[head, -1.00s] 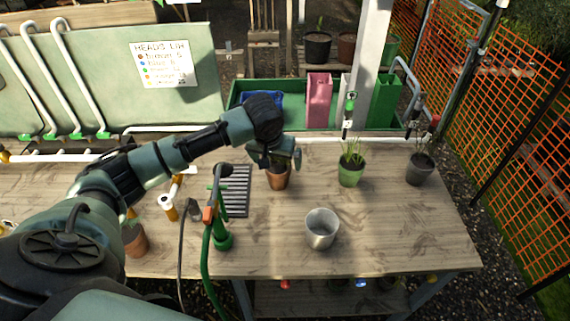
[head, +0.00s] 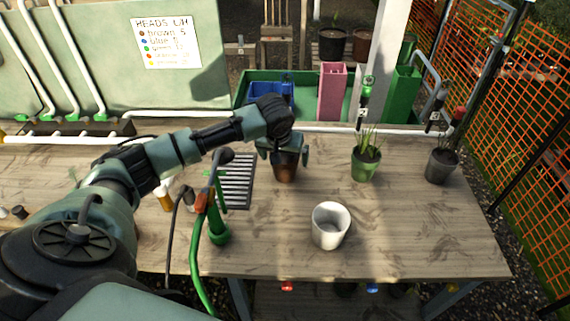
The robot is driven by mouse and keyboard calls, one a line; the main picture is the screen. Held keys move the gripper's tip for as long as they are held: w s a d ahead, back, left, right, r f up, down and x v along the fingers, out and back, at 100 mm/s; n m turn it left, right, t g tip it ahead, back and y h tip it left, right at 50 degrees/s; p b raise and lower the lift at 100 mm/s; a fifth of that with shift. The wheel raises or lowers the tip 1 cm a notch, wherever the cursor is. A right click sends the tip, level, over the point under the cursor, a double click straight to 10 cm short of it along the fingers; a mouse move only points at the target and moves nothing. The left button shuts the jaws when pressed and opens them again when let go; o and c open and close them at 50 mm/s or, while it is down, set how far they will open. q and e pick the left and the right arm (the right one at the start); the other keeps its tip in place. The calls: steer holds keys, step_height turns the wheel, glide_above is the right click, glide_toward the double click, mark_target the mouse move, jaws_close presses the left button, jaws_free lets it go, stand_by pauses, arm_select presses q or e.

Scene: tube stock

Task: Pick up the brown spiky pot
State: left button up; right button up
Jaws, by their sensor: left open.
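A brown pot (head: 286,173) stands on the wooden bench, just right of the slatted grate. My left gripper (head: 284,156) is above it with its fingers spread to either side of the pot's upper part. The gripper is open. The plant in the pot is mostly hidden behind the gripper and wrist, so I cannot tell whether it is spiky. I cannot tell whether the fingers touch the pot. My right gripper is not in view.
A green pot (head: 366,165) with grassy leaves and a dark grey pot (head: 441,166) stand to the right. A white cup (head: 330,226) stands in front. A green hose sprayer (head: 217,232) stands left, beside the grate (head: 236,183). The bench's front right is clear.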

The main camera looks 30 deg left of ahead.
arm_select(q)
steer(key=p+x, duration=0.1)
steer(key=x, duration=0.4)
steer(key=shift+w+a+f, duration=0.1)
steer(key=shift+w, duration=0.1)
steer(key=c, duration=1.7)
